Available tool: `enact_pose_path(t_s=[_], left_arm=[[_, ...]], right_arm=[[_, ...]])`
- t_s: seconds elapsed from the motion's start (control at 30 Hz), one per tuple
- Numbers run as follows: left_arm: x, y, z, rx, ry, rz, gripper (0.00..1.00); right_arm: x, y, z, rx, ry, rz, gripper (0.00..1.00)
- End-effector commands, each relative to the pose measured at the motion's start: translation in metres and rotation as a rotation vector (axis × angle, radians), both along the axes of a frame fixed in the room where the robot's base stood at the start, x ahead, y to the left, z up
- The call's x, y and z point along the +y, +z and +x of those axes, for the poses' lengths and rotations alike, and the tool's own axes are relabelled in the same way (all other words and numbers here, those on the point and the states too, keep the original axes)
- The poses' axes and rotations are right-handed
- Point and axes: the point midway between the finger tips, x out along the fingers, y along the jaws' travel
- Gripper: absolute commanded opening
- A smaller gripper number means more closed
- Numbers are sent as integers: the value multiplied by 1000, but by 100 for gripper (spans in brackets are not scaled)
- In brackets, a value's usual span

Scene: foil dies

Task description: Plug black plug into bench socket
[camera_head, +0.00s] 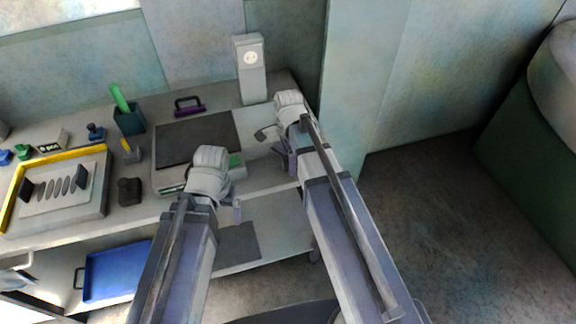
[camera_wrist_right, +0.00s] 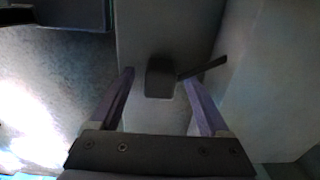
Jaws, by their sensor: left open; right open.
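The bench socket (camera_head: 250,58) is a round white face on an upright grey post at the back right of the bench. The black plug (camera_head: 265,133) lies on the bench in front of the post, partly hidden by my right arm. In the right wrist view, a dark block that looks like the plug (camera_wrist_right: 160,79) lies between the finger lines, with a dark bar sticking out to the right. My right gripper (camera_head: 284,155) is open near it; its fingers (camera_wrist_right: 160,78) do not appear to touch the block. My left gripper (camera_head: 237,210) is open and empty at the bench's front edge.
A dark plate (camera_head: 197,138) lies mid-bench, with a purple-handled tool (camera_head: 188,105) behind it. A dark cup (camera_head: 129,121), a black block (camera_head: 129,192) and a yellow-edged tray (camera_head: 105,150) stand left. A blue tray (camera_head: 115,272) is lower down. A wall closes the right side.

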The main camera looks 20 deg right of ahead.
Motion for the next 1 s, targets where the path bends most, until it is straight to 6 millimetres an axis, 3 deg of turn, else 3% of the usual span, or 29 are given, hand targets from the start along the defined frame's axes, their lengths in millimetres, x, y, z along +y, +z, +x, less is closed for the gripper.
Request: enact_pose_path(t_s=[0.17, 0.87, 1.0], left_arm=[[0, 1, 0, 0, 0, 0, 100], [0, 1, 0, 0, 0, 0, 100], [0, 1, 0, 0, 0, 0, 100]], right_arm=[[0, 1, 0, 0, 0, 0, 80], [0, 1, 0, 0, 0, 0, 2], [0, 1, 0, 0, 0, 0, 0]])
